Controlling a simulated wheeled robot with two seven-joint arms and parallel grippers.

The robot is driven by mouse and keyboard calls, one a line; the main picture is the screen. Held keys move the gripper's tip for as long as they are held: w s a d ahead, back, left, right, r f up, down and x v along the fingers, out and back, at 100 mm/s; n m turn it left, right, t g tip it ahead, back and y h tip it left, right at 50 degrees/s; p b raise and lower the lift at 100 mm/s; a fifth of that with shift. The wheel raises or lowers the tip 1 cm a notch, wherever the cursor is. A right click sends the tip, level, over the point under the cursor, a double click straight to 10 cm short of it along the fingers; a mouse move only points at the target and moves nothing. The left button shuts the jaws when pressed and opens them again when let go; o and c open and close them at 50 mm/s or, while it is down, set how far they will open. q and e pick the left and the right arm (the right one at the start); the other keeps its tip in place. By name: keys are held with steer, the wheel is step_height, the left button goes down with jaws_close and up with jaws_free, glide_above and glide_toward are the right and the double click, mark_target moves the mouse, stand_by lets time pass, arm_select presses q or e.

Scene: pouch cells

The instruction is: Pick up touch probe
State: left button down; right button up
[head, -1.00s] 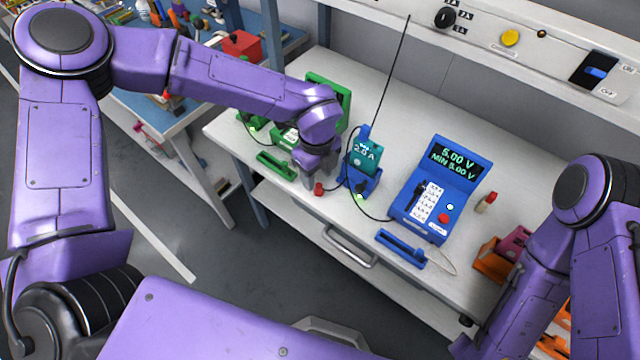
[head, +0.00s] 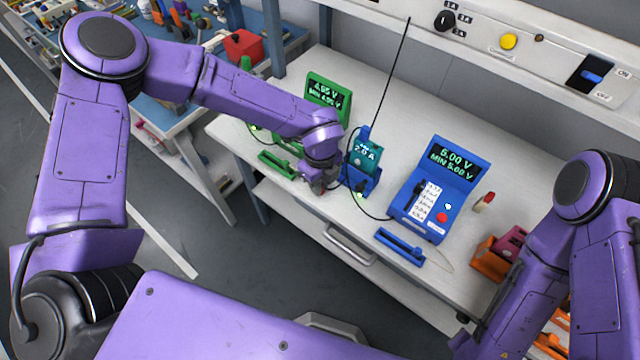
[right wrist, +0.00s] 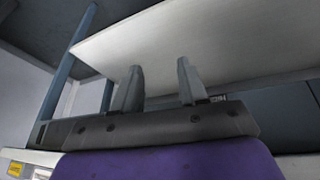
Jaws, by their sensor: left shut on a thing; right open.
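My left gripper (head: 318,182) is at the front of the white bench, just left of a blue stand (head: 362,182). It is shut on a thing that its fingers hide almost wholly. I take this to be the touch probe, but cannot make out its shape. A teal cell marked 2.0 A (head: 366,154) stands in the blue stand. A blue meter (head: 434,205) reading 5.00 V stands to the right. My right gripper (right wrist: 158,68) is open and empty in the right wrist view, its two fingers apart.
A green meter (head: 328,97) stands behind my left forearm, with a green bar-shaped rest (head: 277,165) in front. A blue rest (head: 400,246) lies at the bench edge. A red-and-white piece (head: 484,203) and an orange holder (head: 492,258) are at right. A thin black rod rises behind the cell.

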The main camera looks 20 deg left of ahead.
arm_select(q)
steer(key=shift+w+r, duration=0.1)
steer(key=shift+r, duration=0.15)
steer(key=r+b, duration=0.1)
steer(key=r, duration=0.2)
steer(key=shift+s+r+b, duration=0.1)
steer(key=shift+s+b, duration=0.3)
steer(key=s+r+b, duration=0.3)
steer(key=s+r, duration=0.6)
steer(key=s, duration=0.4)
step_height(320, 180, up, 7)
steer(key=p, duration=0.6)
steer(key=shift+s+d+r, duration=0.15)
steer(key=shift+s+r, duration=0.05)
